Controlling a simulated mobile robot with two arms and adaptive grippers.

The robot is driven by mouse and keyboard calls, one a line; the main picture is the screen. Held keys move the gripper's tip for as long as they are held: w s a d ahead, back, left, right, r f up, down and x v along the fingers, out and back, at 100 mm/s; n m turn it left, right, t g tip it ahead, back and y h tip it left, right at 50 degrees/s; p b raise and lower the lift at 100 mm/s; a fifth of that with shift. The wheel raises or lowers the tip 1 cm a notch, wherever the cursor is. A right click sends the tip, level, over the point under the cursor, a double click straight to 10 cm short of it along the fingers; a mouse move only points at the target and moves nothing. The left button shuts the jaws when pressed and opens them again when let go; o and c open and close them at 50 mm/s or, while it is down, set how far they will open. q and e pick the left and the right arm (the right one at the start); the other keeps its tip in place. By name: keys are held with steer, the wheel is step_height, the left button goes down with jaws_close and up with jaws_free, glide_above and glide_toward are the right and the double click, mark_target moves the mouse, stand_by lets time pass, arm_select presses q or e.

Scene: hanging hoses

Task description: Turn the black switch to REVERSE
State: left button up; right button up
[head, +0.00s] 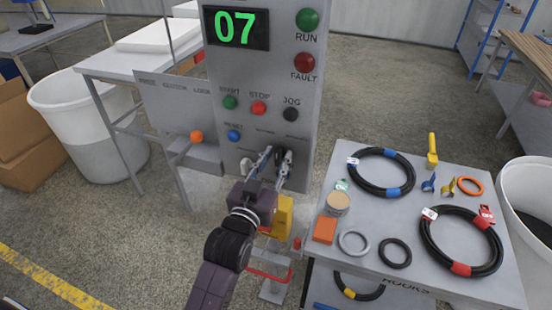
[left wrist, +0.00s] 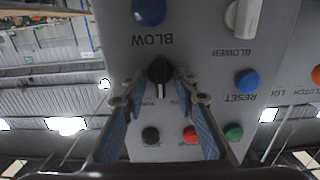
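The black switch (left wrist: 160,70) is a round knob low on the grey control panel (head: 262,75). In the left wrist view, which shows the panel upside down, its labels are partly hidden by my fingers, so its setting cannot be read for sure. My left gripper (left wrist: 160,84) is open, with one fingertip on each side of the knob; I cannot tell whether they touch it. In the head view, my left gripper (head: 273,160) reaches the lower part of the panel and mostly hides the switch. My right gripper is not in view.
A white switch (left wrist: 243,20) and a blue RESET button (left wrist: 247,82) are near the black switch. The green START (head: 230,102), red STOP (head: 259,108) and black JOG (head: 291,114) buttons sit above it. A grey table (head: 330,262) with hoses stands to the right.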

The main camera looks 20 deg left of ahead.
arm_select(q)
steer(key=shift+s+f, duration=0.15)
steer(key=shift+s, duration=0.35)
steer(key=s, duration=1.1)
steer(key=shift+a, duration=0.2)
steer(key=shift+w, duration=0.1)
